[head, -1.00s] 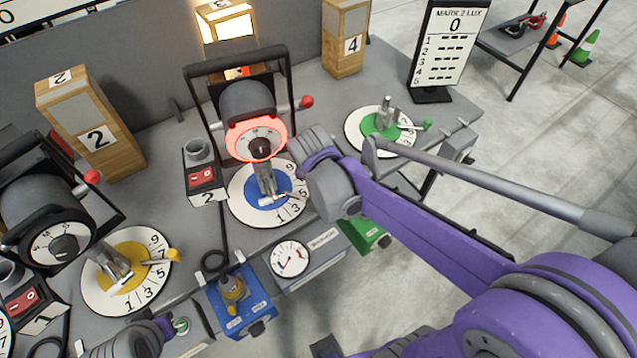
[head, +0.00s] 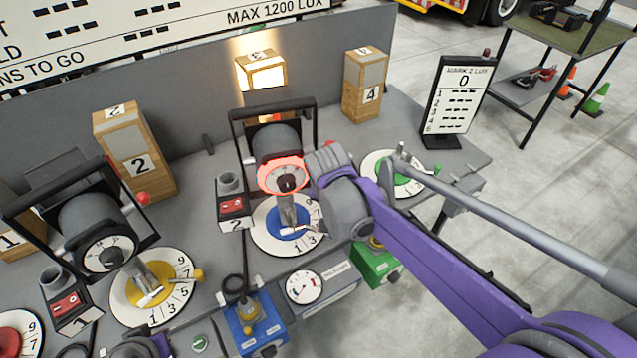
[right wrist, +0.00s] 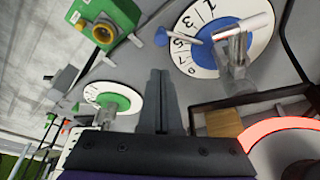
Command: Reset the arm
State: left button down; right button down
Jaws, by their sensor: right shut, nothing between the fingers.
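My purple right arm reaches in from the right in the head view, its grey wrist just right of the red-ringed lamp (head: 283,177) and the blue dial (head: 290,224). Its fingers are hidden there. In the right wrist view my right gripper (right wrist: 160,78) is shut with nothing between its fingers. The blue dial (right wrist: 190,62) with its metal post lies to its upper right, the green dial (right wrist: 118,96) to its left. The fingers appear clear of both. A small part of my left arm shows at the bottom left of the head view; its gripper is out of frame.
A second lamp (head: 97,240) and a yellow dial (head: 170,268) stand at the left. Wooden blocks marked 2 (head: 135,160) and 4 (head: 365,90) stand behind. A score sign (head: 455,95) is at the back right. Blue (head: 255,325) and green (head: 378,265) control boxes line the front edge.

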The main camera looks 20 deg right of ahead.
jog(key=s+a+f+n+t+y, duration=0.1)
jog(key=s+a+n+t+y, duration=0.1)
jog(key=s+a+n, duration=0.5)
jog(key=s+t, duration=0.1)
jog(key=s, duration=0.4)
jog(key=shift+s+a+f+n, duration=0.15)
jog(key=shift+s+f+n, duration=0.1)
jog(key=shift+f+n, duration=0.15)
dwell(1.5)
